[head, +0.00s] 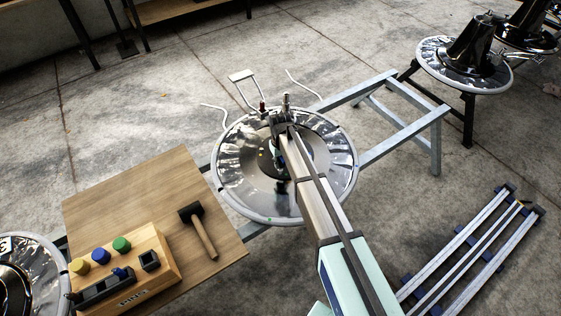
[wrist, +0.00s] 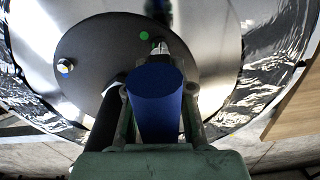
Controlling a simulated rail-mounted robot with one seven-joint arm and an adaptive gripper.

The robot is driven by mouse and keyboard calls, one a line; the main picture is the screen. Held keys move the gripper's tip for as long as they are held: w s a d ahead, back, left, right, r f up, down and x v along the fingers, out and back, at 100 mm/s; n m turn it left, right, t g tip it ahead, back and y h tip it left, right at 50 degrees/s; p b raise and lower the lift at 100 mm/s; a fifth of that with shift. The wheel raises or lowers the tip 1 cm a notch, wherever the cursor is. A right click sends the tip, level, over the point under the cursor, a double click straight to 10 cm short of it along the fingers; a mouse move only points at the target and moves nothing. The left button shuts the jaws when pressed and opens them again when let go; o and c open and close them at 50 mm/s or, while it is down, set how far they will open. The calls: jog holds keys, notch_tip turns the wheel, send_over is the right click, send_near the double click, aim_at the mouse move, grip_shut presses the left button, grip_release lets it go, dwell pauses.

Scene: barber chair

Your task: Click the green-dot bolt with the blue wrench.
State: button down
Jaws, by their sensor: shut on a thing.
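My gripper (wrist: 158,108) is shut on the blue wrench (wrist: 156,95), whose thick round blue handle fills the space between the fingers. In the wrist view the wrench points at a dark grey round plate (wrist: 105,50). A green dot (wrist: 144,36) marks that plate, and the green-dot bolt (wrist: 159,47) shows beside it, just beyond the wrench's grey tip. I cannot tell whether tip and bolt touch. In the head view my gripper (head: 280,170) is over the shiny round chair base (head: 233,178), and the arm hides much of its middle.
Another bolt with blue and yellow marks (wrist: 64,66) sits on the plate's left. A wooden table (head: 130,190) at left holds a mallet (head: 203,236) and a wooden block (head: 155,265) with coloured handles. A metal frame (head: 400,120) stands right of the base.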

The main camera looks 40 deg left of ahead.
jog(key=shift+m, duration=0.3)
jog(key=n+p, duration=0.1)
jog(key=n, duration=0.2)
jog(key=shift+n, duration=0.3)
jog(key=shift+r+p, duration=1.3)
jog(key=shift+r, duration=1.2)
